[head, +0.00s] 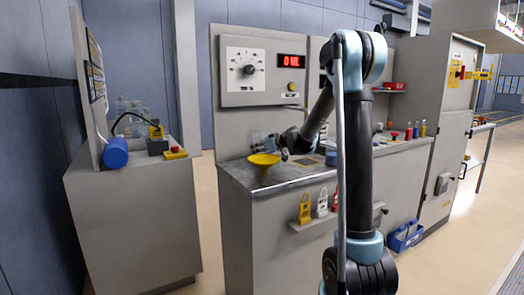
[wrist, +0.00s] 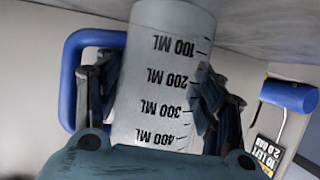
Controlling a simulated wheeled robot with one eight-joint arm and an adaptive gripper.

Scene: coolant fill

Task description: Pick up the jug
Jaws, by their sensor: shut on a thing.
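In the wrist view the jug (wrist: 168,75) is a pale, translucent cylinder with black millilitre marks that read upside down. A blue handle (wrist: 72,75) stands out on its left side. My gripper (wrist: 158,95) has a finger on each side of the jug's body and is shut on it. In the head view my gripper (head: 268,142) is above the back of the grey counter, just behind a yellow funnel (head: 263,160). The jug is too small or hidden to make out there.
A blue cylinder on a thin rod (wrist: 290,95), beside a black label, is right of the jug in the wrist view. The counter (head: 290,178) has a dial panel (head: 246,70) behind it. A grey cabinet (head: 135,220) stands left.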

